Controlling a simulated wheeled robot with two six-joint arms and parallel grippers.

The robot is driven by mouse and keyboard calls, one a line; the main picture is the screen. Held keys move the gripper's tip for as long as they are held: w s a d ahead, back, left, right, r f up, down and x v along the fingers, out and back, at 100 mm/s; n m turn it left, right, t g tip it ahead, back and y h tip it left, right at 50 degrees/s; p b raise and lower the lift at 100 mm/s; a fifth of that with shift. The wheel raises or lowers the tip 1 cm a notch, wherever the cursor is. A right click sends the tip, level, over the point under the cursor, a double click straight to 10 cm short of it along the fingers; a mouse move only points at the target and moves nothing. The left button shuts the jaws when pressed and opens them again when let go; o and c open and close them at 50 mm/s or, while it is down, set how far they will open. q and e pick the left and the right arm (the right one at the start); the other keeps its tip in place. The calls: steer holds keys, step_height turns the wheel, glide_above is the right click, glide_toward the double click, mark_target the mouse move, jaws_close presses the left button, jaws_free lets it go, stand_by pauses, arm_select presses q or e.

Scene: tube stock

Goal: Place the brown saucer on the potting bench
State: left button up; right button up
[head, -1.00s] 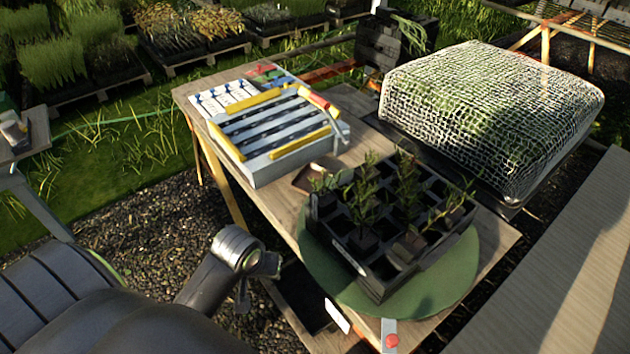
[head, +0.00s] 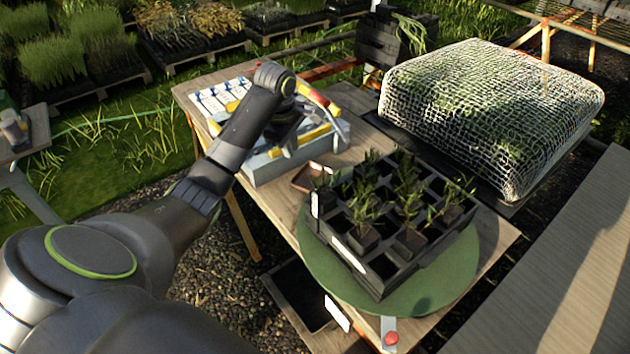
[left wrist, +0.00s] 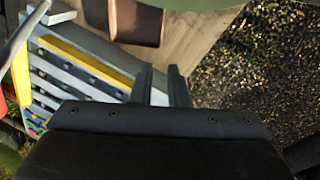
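The brown saucer (head: 303,180) is a small square dish. It lies on the wooden potting bench (head: 274,206), between the grey slatted rack and the black plant tray. My left gripper (head: 300,128) is above the rack, behind and apart from the saucer. My right gripper is not in view.
A black plant tray (head: 375,280) stands on a green round plate (head: 462,275) on the bench. The grey and yellow rack (head: 262,170) is at the back left. A net-covered block (head: 495,110) is behind right. A red button (head: 391,338) is at the front edge.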

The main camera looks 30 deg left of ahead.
arm_select(q)
glide_above(300, 187)
steer(key=f, duration=0.7)
steer(key=s+f, duration=0.1)
steer(key=f, duration=0.3)
steer(key=shift+a+f, duration=0.15)
steer(key=shift+w+d+f, duration=0.15)
steer(key=shift+w+f, duration=0.05)
steer(key=shift+f, duration=1.1)
steer(key=shift+w+d+f, duration=0.1)
steer(key=shift+w+f, duration=0.1)
steer(key=shift+f, duration=1.05)
steer(key=shift+c, duration=0.3)
jaws_close()
steer(key=shift+r, duration=0.15)
